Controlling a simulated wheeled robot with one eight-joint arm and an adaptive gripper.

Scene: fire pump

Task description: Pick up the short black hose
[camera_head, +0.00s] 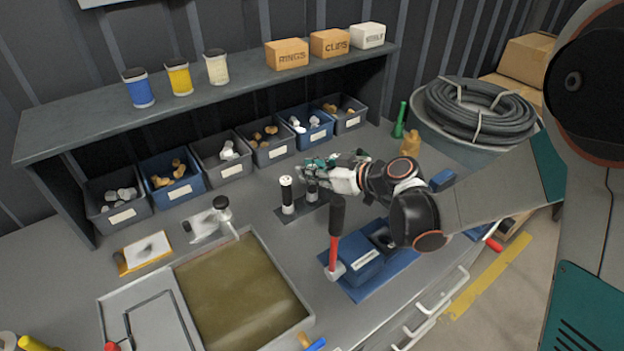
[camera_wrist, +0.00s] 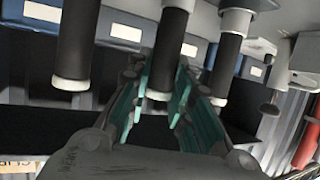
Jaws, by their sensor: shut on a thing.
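Several short black hoses with pale end caps stand upright on a dark plate (camera_head: 293,214) on the bench. In the head view, one black hose (camera_head: 287,195) stands clear at left and another (camera_head: 312,188) is beside my gripper (camera_head: 335,165). The wrist view, which looks upside down, shows a hose at left (camera_wrist: 78,45), one in the middle (camera_wrist: 170,50) and one at right (camera_wrist: 225,62). My gripper's teal fingers (camera_wrist: 160,97) are shut around the middle one, near its capped end.
A red lever with a black grip (camera_head: 336,220) rises from a blue pump box (camera_head: 360,258) in front of my arm. A tap (camera_head: 222,207) and sink (camera_head: 240,295) are at left. Part bins (camera_head: 273,146) line the back under a shelf (camera_head: 200,95).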

